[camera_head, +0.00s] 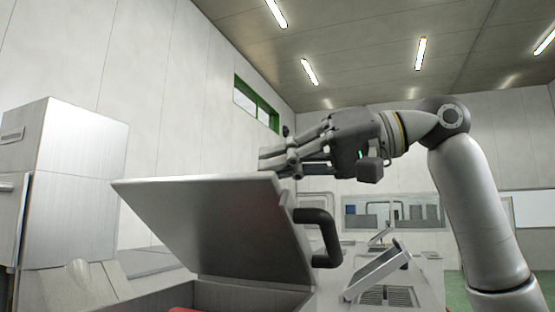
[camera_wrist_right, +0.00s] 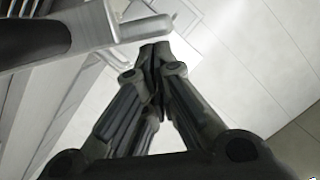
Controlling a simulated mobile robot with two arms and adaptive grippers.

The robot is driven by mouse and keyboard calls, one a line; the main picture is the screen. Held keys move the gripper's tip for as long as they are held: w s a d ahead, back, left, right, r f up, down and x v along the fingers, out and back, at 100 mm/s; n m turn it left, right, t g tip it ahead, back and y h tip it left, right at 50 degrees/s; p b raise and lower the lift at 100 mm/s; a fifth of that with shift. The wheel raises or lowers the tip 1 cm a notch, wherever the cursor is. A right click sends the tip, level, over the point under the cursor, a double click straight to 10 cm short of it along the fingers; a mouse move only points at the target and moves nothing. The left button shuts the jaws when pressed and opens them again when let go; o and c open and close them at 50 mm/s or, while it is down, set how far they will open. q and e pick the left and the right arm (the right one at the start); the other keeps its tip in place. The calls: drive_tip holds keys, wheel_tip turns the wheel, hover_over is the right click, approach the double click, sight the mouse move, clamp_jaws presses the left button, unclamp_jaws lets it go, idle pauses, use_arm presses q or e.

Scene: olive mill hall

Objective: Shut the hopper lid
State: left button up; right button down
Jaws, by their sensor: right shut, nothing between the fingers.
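The hopper lid (camera_head: 215,220) is a grey metal panel standing open and tilted in the head view, with its upper edge toward me. A black bar handle (camera_head: 326,238) sticks out from its right side. The hopper (camera_head: 250,297) shows below it, cut off by the frame. My right gripper (camera_head: 266,160) is shut and empty, just above the lid's upper edge; I cannot tell whether it touches. Its closed fingertips (camera_wrist_right: 156,52) show in the right wrist view, near a dark rounded bar and a grey rod that I cannot identify surely. My left gripper is not in view.
A tall metal cabinet (camera_head: 75,190) stands at the left. A tilted panel on a stand (camera_head: 377,270) and other machine parts lie right of the lid, below my right arm. Something red shows inside the hopper at the bottom edge.

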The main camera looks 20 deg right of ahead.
drive_tip(key=shift+s, duration=0.1)
drive_tip(key=shift+s+a+f+b, duration=0.15)
drive_tip(key=shift+s+f+b, duration=0.05)
drive_tip(key=shift+f+b, duration=0.15)
drive_tip(key=s+a+f+n+b, duration=0.2)
drive_tip(key=f+b, duration=0.1)
drive_tip(key=f, duration=0.2)
drive_tip(key=s+a+f+n+t+h+b, duration=0.1)
drive_tip(key=a+f+n+b, duration=0.1)
drive_tip(key=f+b, duration=0.2)
drive_tip(key=s+a+f+n+b, duration=0.1)
drive_tip(key=s+f+b, duration=0.1)
drive_tip(key=f+b, duration=0.2)
drive_tip(key=shift+s+a+f+n+h, duration=0.15)
drive_tip(key=shift+a+f+n+h, duration=0.05)
drive_tip(key=shift+f, duration=0.4)
drive_tip(key=shift+s+a+f+n+h, duration=0.15)
drive_tip(key=shift+a+f+n+h, duration=0.05)
drive_tip(key=shift+f, duration=0.4)
drive_tip(key=shift+s+a+f+n+t+b, duration=0.1)
drive_tip(key=shift+f+n+t+b, duration=0.3)
drive_tip(key=shift+f, duration=0.4)
drive_tip(key=shift+a+f, duration=0.1)
drive_tip(key=shift+f, duration=0.05)
drive_tip(key=shift+f+h, duration=0.1)
drive_tip(key=shift+h, duration=0.2)
